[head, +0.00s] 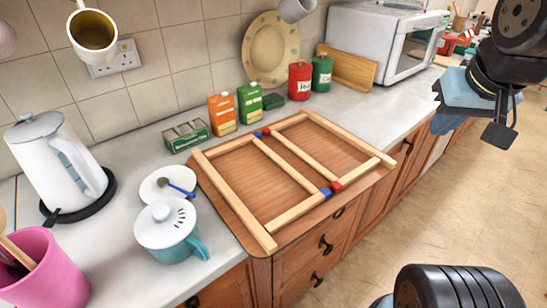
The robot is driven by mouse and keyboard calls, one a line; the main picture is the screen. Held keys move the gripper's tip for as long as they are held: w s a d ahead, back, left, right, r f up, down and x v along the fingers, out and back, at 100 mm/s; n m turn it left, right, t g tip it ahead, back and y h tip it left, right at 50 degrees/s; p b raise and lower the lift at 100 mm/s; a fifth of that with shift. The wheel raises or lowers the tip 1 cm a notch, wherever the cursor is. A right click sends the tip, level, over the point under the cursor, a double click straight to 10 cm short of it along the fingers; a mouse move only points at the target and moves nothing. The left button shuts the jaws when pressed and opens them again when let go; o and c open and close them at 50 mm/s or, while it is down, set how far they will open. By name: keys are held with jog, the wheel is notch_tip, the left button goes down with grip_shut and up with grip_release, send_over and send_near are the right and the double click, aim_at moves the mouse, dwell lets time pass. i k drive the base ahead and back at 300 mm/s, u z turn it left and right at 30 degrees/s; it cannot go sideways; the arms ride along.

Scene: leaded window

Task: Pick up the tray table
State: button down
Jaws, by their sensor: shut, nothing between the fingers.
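The tray table is most likely the folded frame of pale wooden bars (286,166) with red and blue joints, lying flat on a brown wooden board (233,172). The board lies on the counter, and its near side reaches the counter's front edge above the drawers. I cannot tell whether frame and board are one piece. My gripper (497,137) hangs at the upper right over the floor, to the right of the counter and well apart from the frame. It is shut and empty. Its fingertips are small and dark here.
A green box (186,136), an orange carton (222,114) and a green carton (250,104) stand just behind the board. A lidded teal pot (168,228) and a white saucer (160,188) are close on its left. A microwave (382,45) stands at the back right. The floor at right is clear.

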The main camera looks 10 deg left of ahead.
aim_at(248, 189)
jog(key=z, duration=1.05)
jog(key=i, duration=0.1)
jog(key=u, duration=3.3)
jog(key=k, duration=1.75)
jog(key=z, duration=0.2)
